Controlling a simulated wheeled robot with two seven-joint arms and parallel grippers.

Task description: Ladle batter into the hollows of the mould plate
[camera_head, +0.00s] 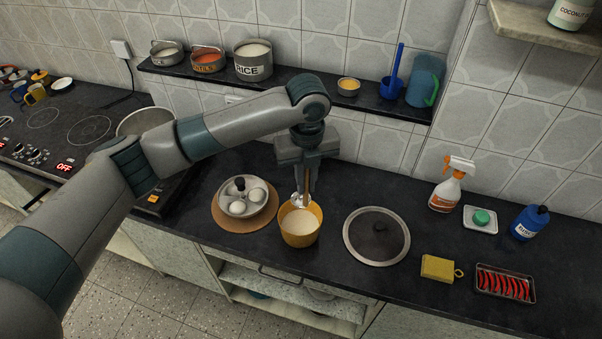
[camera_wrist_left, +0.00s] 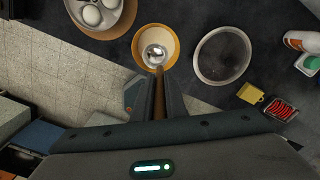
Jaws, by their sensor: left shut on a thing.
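My left gripper (camera_head: 304,181) is shut on the wooden handle of a ladle (camera_wrist_left: 158,92). The ladle's steel bowl (camera_wrist_left: 154,54) is over the yellow bowl (camera_head: 300,239) of pale batter (camera_head: 299,222). I cannot tell whether it touches the batter. The round mould plate (camera_head: 229,207) lies to the left on a brown round mat (camera_head: 217,222). White rounded fills show in several of its hollows, and a black knob stands up from it. The plate also shows at the top left of the left wrist view (camera_wrist_left: 110,18). My right gripper is not in view.
A round lid (camera_head: 376,248) lies right of the batter bowl. A shelf (camera_head: 375,101) with pots runs behind.

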